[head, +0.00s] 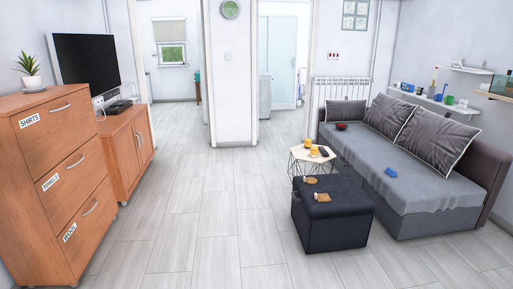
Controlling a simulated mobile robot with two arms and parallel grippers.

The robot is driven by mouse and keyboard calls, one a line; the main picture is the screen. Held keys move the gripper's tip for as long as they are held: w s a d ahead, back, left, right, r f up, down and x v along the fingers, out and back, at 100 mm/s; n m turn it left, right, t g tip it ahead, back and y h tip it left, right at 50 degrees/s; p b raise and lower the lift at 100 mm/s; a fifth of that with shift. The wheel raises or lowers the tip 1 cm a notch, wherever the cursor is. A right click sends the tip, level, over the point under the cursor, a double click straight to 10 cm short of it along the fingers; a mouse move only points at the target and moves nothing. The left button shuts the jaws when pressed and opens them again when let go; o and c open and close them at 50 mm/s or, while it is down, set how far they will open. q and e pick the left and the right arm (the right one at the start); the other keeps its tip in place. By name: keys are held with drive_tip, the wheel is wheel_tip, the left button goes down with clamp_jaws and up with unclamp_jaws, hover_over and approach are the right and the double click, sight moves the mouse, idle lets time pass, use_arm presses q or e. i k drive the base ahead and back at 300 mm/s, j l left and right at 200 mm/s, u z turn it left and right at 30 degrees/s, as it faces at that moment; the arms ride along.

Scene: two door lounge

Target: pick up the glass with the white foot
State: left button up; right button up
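No glass with a white foot can be made out for certain. Two small yellow-orange vessels, one in front (314,152) and one behind (307,143), stand upright on a small pale-topped side table (299,158) between the dark ottoman and the sofa. They may be glasses; their feet are too small to tell. Several small cups or jars stand on the wall shelf (432,104) above the sofa, too small to tell apart. Neither of my grippers is in view.
A dark ottoman (331,218) with small brown items stands before the side table. A grey sofa (400,180) fills the right. A wooden drawer unit (52,190) and TV cabinet (127,145) line the left. Pale floor (205,215) is clear between them, leading to two doorways.

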sight(314, 149)
drive_tip(key=i, duration=2.5)
drive_tip(key=i+z, duration=0.25)
drive_tip(key=i, duration=0.2)
drive_tip(key=i+j+z, duration=0.2)
drive_tip(key=i, duration=0.2)
drive_tip(key=i+j+z, duration=0.25)
drive_tip(key=i, duration=0.15)
drive_tip(key=i+j+z, duration=0.25)
drive_tip(key=i, duration=0.15)
